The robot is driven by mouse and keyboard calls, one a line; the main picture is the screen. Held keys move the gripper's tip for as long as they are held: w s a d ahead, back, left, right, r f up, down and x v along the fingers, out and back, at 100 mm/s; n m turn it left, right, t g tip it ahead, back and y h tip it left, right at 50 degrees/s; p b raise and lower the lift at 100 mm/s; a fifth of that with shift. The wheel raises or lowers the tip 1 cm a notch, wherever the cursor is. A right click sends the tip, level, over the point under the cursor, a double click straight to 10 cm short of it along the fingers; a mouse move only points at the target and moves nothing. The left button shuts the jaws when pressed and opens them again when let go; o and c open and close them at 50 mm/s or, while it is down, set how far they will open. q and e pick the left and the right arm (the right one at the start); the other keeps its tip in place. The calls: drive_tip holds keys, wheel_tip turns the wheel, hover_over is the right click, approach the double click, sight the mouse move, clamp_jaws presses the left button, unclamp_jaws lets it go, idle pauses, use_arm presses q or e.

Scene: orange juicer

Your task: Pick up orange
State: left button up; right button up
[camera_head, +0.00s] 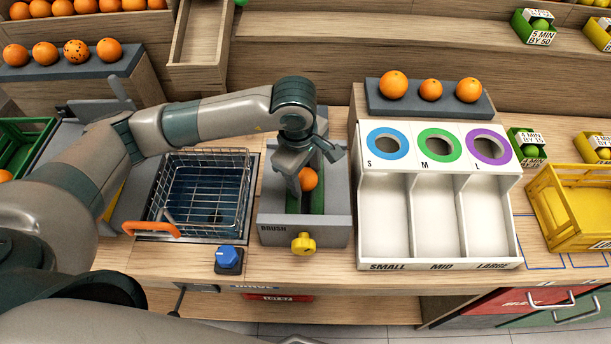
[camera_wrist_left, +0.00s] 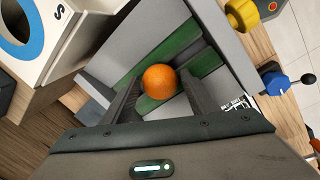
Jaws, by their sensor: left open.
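An orange (camera_head: 308,179) sits in the grey machine (camera_head: 275,220) with green strips inside, in the middle of the counter. It also shows in the left wrist view (camera_wrist_left: 159,81), over the green strips (camera_wrist_left: 190,55). My left gripper (camera_head: 307,170) is above the machine, pointing down, with the orange at its fingertips. In the left wrist view the two fingers (camera_wrist_left: 158,95) are spread on either side of the orange. I cannot tell whether either finger touches it. My right gripper is in neither view.
A white sorter (camera_head: 410,220) with S, M and L holes stands right of the machine, with oranges on a dark tray (camera_head: 380,101) behind it. A wire basket (camera_head: 205,195) is left of the machine. A yellow knob (camera_head: 303,243) and a blue knob (camera_head: 229,256) are in front.

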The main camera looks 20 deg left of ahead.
sight(307, 171)
use_arm(q)
drive_tip(key=c, duration=0.9)
drive_tip(key=shift+r, duration=0.15)
drive_tip(key=shift+r+b, duration=0.55)
wheel_tip(307, 171, up, 2)
drive_tip(key=shift+w+b, duration=0.1)
drive_tip(key=shift+b, duration=0.55)
drive_tip(key=shift+s+d+r+b, duration=0.65)
drive_tip(key=shift+d+r, duration=0.65)
drive_tip(key=shift+d, duration=0.6)
drive_tip(key=shift+s+d+r+b, duration=0.4)
drive_tip(key=shift+d+r+b, duration=0.7)
drive_tip(key=shift+d, duration=0.75)
drive_tip(key=shift+s+d+r+b, duration=0.55)
drive_tip(key=shift+d+r, duration=0.9)
drive_tip(key=shift+d, duration=0.45)
